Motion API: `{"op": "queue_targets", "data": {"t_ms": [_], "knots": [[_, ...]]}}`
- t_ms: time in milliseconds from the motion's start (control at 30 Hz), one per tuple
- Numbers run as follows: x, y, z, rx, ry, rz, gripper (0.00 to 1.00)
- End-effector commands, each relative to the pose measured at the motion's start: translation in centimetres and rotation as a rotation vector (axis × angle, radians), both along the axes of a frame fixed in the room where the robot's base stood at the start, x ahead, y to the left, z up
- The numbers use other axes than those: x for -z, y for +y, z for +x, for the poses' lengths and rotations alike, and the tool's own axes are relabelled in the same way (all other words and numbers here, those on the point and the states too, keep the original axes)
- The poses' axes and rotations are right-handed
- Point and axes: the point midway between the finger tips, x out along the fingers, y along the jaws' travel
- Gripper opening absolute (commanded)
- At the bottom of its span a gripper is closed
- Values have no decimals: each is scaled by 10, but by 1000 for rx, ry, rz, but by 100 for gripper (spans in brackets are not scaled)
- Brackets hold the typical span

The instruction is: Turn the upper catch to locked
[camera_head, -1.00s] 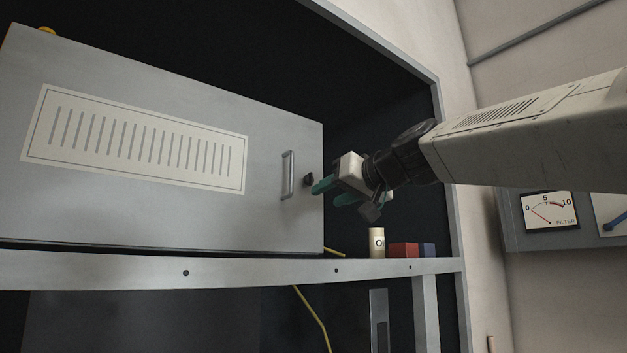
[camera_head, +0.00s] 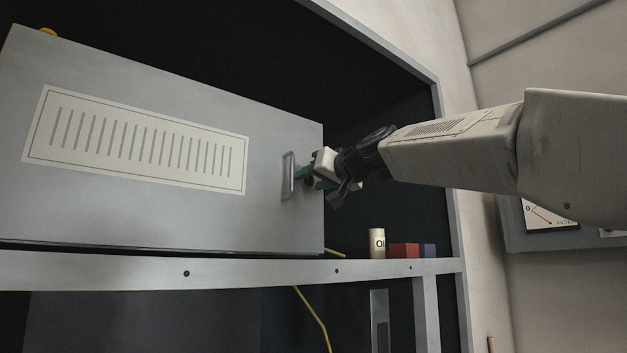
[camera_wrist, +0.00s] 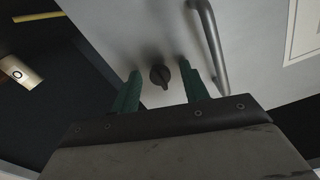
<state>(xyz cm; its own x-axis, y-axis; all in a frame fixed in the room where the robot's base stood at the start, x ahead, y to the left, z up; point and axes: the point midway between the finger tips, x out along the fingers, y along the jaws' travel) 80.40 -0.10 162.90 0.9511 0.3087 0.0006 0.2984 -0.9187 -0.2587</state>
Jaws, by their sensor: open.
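The catch is a small black knob with a narrow grip bar (camera_wrist: 160,76), on the grey door (camera_wrist: 120,35) near its edge and beside the bar handle. My gripper (camera_head: 310,179) is at the right edge of the door in the head view, right of the handle. In the wrist view my two green fingers are open, one on each side of the knob, with gaps between. Whether the fingertips touch the door cannot be told. The gripper mostly hides the knob in the head view. No lock marking is readable beside it.
The metal bar handle (camera_head: 288,175) stands close to my fingers; it also shows in the wrist view (camera_wrist: 212,45). A yellow cable (camera_head: 314,318) hangs beneath.

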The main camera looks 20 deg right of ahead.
Motion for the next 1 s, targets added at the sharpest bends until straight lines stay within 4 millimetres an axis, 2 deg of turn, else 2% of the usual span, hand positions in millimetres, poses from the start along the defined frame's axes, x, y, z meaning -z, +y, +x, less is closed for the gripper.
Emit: {"op": "queue_targets", "data": {"t_ms": [33, 200, 633, 1000], "knots": [[0, 0, 0, 0, 0, 0, 45], [0, 0, 0, 0, 0, 0, 0], [0, 0, 0, 0, 22, 63, 0], [0, 1, 0, -1, 111, 336, 0]]}}
